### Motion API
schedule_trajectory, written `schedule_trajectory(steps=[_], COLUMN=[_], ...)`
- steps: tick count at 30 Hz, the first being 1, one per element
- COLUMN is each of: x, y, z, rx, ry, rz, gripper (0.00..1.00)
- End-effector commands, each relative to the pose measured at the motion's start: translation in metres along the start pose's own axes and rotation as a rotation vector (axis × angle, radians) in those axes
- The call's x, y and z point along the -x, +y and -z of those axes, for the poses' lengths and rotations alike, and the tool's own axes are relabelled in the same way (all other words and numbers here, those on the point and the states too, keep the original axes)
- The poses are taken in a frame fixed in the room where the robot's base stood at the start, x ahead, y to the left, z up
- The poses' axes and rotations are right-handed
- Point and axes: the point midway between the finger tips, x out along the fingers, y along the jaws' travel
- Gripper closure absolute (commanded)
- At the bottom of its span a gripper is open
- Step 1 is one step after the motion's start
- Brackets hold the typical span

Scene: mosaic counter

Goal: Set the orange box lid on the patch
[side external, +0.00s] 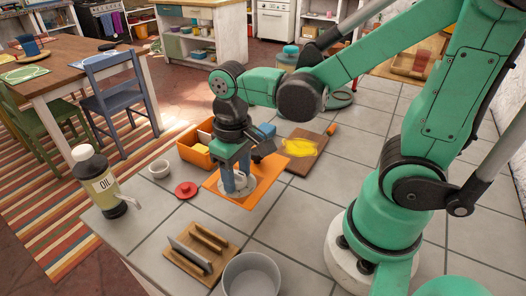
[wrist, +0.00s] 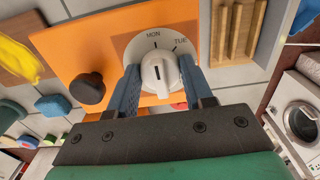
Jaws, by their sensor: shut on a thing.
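A flat orange panel (side external: 213,184) lies under my gripper in the side view, and it fills the middle of the wrist view (wrist: 80,55). It is the only lid-like orange piece I see. On it are a white dial marked MON and TUE (wrist: 149,45) with a white knob (wrist: 158,75), and a black knob (wrist: 88,88). A darker brownish-orange patch (wrist: 125,42) shows on the panel around the dial. My gripper (side external: 238,187) points down, its blue fingers shut on the white knob. I cannot tell whether the panel rests on the counter.
An open orange box (side external: 192,155) with things inside stands behind the panel. A red lid (side external: 186,190), a white cup (side external: 159,168) and an oil bottle (side external: 101,185) are at left. A wooden rack (side external: 190,270) and a grey pot (side external: 251,278) are in front. A yellow cloth (side external: 300,147) lies on a board behind.

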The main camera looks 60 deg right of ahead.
Motion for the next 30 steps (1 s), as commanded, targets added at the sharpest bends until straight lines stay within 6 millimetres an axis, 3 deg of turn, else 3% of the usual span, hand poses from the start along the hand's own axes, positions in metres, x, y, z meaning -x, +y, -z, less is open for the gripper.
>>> schedule_trajectory(steps=[13,30], x=[-0.041,-0.047], y=[0.0,0.0], z=[0.001,0.0], rx=[0.0,0.0], ry=[0.0,0.0], rz=[0.0,0.0], gripper=[1.0,1.0])
